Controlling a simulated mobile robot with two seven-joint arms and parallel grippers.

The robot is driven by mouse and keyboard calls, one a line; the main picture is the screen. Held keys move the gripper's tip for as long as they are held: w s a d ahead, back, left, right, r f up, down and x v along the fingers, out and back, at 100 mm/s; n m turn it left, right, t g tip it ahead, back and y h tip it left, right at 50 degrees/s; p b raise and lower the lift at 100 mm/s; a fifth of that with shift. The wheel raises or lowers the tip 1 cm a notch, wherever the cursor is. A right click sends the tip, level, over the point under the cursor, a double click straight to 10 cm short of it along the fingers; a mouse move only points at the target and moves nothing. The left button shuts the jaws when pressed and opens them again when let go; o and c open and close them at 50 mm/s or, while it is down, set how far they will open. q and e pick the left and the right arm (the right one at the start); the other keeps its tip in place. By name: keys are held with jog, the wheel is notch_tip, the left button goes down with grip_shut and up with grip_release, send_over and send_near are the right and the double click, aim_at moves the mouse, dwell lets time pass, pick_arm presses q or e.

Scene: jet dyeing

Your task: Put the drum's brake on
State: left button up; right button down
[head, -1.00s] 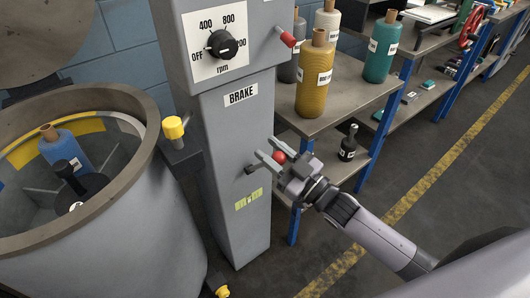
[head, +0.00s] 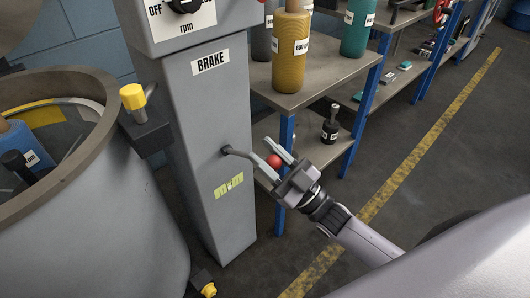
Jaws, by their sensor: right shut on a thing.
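The brake lever (head: 240,153) is a dark rod coming out of the front of the grey post (head: 205,120), below the "BRAKE" label (head: 210,62). Its red ball knob (head: 275,161) sits between the two fingers of my right gripper (head: 271,157). My right gripper is shut on the knob, and its fingers partly hide the rod. The knob stands out from the post, toward the lower right of the rod's root. The drum (head: 100,215) is the big grey open vessel at the left. My left gripper is not in view.
A yellow-capped fitting (head: 133,97) stands out from the post near the drum rim. A bench (head: 315,85) with yarn cones, including a yellow one (head: 290,50), and a low shelf with a small black bottle (head: 331,125) stand behind my gripper. The floor at right is clear.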

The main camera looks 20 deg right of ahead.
jog(key=shift+s+f, duration=0.1)
jog(key=c, duration=0.8)
grip_release()
jog(key=shift+o, duration=0.2)
jog(key=shift+s, duration=0.1)
jog(key=v, duration=0.7)
